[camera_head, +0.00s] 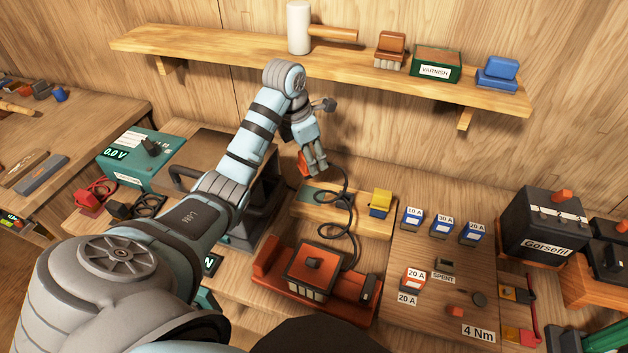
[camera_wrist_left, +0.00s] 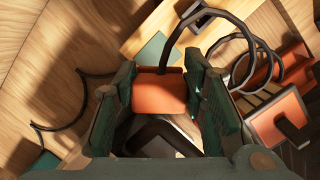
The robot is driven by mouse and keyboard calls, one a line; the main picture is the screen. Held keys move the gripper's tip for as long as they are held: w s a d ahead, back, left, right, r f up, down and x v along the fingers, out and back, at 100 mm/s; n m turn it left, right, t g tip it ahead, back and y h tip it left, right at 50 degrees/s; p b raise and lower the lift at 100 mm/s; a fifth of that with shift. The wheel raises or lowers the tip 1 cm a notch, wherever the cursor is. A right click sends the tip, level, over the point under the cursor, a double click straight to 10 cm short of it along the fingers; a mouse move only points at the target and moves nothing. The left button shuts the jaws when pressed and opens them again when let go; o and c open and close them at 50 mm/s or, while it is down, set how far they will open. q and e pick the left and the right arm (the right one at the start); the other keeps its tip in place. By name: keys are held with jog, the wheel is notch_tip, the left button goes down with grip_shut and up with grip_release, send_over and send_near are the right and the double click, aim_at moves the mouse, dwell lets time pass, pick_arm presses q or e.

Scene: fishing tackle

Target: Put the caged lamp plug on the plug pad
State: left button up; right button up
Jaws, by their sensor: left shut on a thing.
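My left gripper (camera_head: 314,165) is shut on an orange plug (camera_head: 303,163), held in the air above the back of the bench. In the left wrist view the plug (camera_wrist_left: 160,93) sits between both fingers, with a black cable (camera_wrist_left: 184,45) leaving its far end. In the head view the cable (camera_head: 347,212) hangs down in loops toward a red-orange device (camera_head: 268,278). A green pad (camera_head: 312,197) lies on a low wooden board below the gripper, apart from the plug. The pad (camera_wrist_left: 151,49) also shows beyond the plug in the left wrist view.
A yellow and blue block (camera_head: 380,203) stands at the board's right end. A dark machine (camera_head: 205,158) is left of the board, partly behind my arm. Labelled fuses (camera_head: 441,226) and a black battery (camera_head: 545,226) are to the right. A shelf (camera_head: 340,72) runs above.

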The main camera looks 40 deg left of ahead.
pick_arm(q)
jog(key=x, duration=0.9)
jog(key=shift+w+a, duration=0.2)
jog(key=shift+a, duration=0.15)
jog(key=shift+s+r+p, duration=0.2)
jog(key=shift+s+p, duration=0.1)
jog(key=shift+s, duration=0.2)
jog(key=shift+f, duration=0.15)
jog(key=o, duration=0.9)
jog(key=shift+c, duration=0.2)
jog(key=o, duration=0.3)
jog(key=shift+w+f, duration=0.1)
jog(key=shift+w, duration=0.15)
jog(key=shift+o, duration=0.2)
pick_arm(e)
jog(key=shift+w, duration=0.5)
pick_arm(q)
jog(key=shift+s, duration=0.1)
